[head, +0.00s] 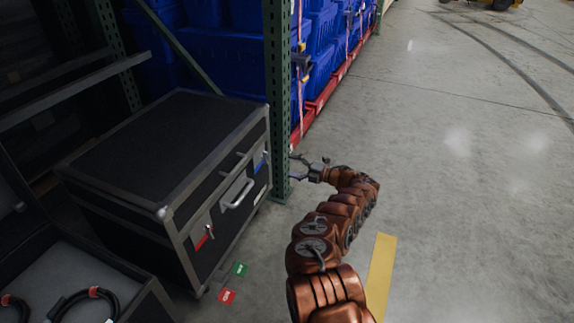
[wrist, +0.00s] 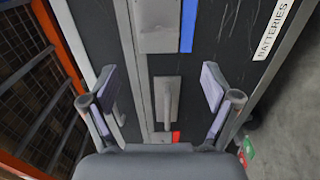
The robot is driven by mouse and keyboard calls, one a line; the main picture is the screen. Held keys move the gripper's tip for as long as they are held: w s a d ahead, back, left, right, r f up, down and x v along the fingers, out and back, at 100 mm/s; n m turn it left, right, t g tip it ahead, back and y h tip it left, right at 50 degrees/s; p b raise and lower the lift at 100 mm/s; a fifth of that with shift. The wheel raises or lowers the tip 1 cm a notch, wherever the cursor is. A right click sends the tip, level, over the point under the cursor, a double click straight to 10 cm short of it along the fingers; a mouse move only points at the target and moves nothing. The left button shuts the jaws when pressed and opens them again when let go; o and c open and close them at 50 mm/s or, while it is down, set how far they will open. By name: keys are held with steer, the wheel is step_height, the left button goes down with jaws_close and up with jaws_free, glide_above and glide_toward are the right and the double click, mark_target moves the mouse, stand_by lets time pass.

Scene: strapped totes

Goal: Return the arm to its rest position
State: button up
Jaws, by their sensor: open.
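My gripper (head: 306,166) is at the end of my copper-coloured arm, just right of the green rack post in the head view. In the wrist view my gripper (wrist: 158,90) has its two fingers spread wide with nothing between them. Beyond the fingers is the front of a black case (wrist: 212,50) with metal trim, a grey handle and blue and red tags. In the head view the black case (head: 165,140) stands closed to the left of my gripper. The gap between fingers and case is hard to judge.
The green rack post (head: 279,90) stands close to my gripper. Blue totes (head: 195,60) with straps fill the rack behind. An open case with cables (head: 75,275) is at bottom left. Green and red tags (head: 240,269) lie on the floor. The concrete floor on the right is clear.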

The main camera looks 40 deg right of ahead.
stand_by(0.5)
